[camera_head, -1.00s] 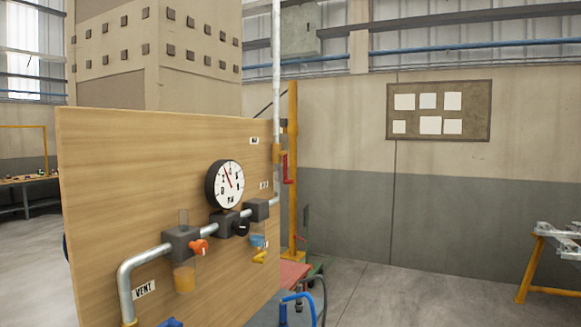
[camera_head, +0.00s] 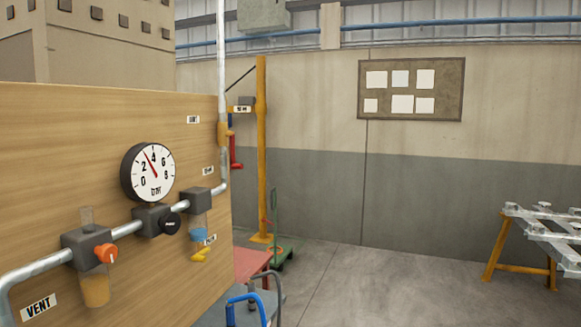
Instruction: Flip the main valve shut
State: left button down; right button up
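A wooden panel (camera_head: 60,150) fills the left side and carries a grey pipe run with a pressure gauge (camera_head: 148,172). A red lever (camera_head: 236,154) hangs down beside a yellow valve body (camera_head: 225,131) on the vertical pipe (camera_head: 221,70) at the panel's right edge. Small labels near it are too small to read, so I cannot tell for sure that it is the main valve. An orange knob (camera_head: 106,253) sits on the left block above the VENT label (camera_head: 39,306). A black knob (camera_head: 170,223) is below the gauge. Neither gripper shows.
A yellow post (camera_head: 262,150) stands behind the panel's right edge. A red-topped table (camera_head: 250,263) and blue bent handles (camera_head: 248,309) are at the panel's lower right. A yellow trestle (camera_head: 497,248) with metal frames stands at right. The floor between (camera_head: 380,285) is clear.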

aim_at(231, 133)
jog(key=i+l+z, duration=0.35)
jog(key=i, duration=0.45)
jog(key=i+z, duration=0.35)
jog(key=i, duration=0.45)
jog(key=i+l+u, duration=0.1)
jog(key=i+u, duration=0.35)
jog(key=i+l+u, duration=0.3)
jog(key=u, duration=0.15)
jog(key=i+l+u, duration=0.15)
jog(key=u, duration=0.25)
jog(key=i+l+u, duration=0.25)
jog(key=u, duration=0.15)
jog(key=i+l+u, duration=0.15)
jog(key=l+u, duration=0.25)
jog(key=i+l+u, duration=0.1)
jog(key=u, duration=0.3)
jog(key=l+u, duration=0.7)
jog(key=l, duration=0.25)
